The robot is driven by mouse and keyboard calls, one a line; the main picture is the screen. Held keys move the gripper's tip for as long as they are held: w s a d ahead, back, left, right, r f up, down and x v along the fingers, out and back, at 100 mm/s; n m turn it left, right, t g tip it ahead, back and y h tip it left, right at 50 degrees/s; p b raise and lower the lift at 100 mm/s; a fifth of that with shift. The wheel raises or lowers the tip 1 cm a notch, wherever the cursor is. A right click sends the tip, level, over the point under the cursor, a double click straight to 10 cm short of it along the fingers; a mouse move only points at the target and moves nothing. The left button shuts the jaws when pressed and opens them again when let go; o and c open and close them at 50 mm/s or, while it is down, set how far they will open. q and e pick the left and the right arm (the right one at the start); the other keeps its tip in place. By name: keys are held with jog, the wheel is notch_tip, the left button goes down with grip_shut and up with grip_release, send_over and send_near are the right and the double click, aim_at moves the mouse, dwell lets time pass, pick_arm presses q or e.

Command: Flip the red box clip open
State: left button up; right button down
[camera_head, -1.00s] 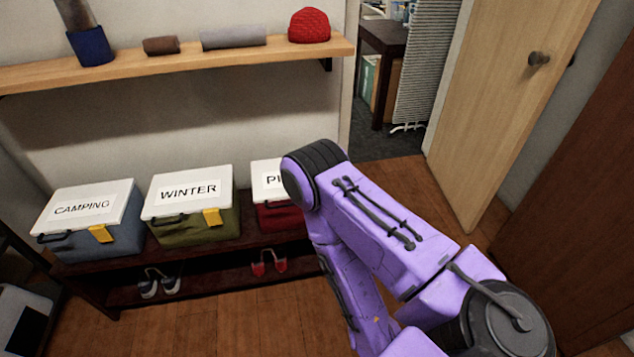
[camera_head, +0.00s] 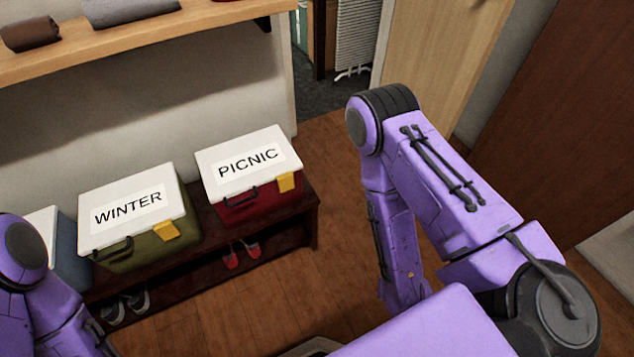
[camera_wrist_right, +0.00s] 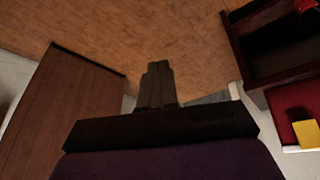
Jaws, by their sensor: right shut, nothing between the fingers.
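The red box (camera_head: 262,208) has a white lid labelled PICNIC and stands at the right end of the dark bench. Its yellow clip (camera_head: 287,182) lies over the front lid edge, right of the black handle (camera_head: 241,197); it looks down against the front. In the right wrist view, part of the red box (camera_wrist_right: 281,112) and its yellow clip (camera_wrist_right: 303,128) show at the right edge. My right gripper (camera_wrist_right: 158,68) is shut and empty, apart from the box, pointing over the floor. My left arm shows at the lower left; its gripper is not in view.
The olive WINTER box (camera_head: 150,247) stands left of the red box, with a blue box (camera_head: 73,262) beyond it. Shoes sit on the lower level of the bench (camera_head: 309,207). A wall shelf (camera_head: 150,42) runs above. The wooden floor (camera_head: 320,270) right of the bench is clear.

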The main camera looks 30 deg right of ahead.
jog(key=n+t+y+b, duration=0.4)
jog(key=n+t+b, duration=1.1)
jog(key=n+b, duration=1.45)
send_near(288, 188)
jog(key=w+m+b, duration=0.4)
jog(key=w+b, duration=0.1)
jog(key=shift+w+m, duration=0.25)
jog(key=shift+w, duration=0.15)
pick_arm(q)
notch_tip(288, 188, down, 35)
jog(key=shift+d+r, duration=0.15)
jog(key=shift+r, duration=0.05)
pick_arm(e)
jog(key=shift+w+a+r, duration=0.1)
jog(key=shift+w+r, duration=0.05)
jog(key=shift+w, duration=0.35)
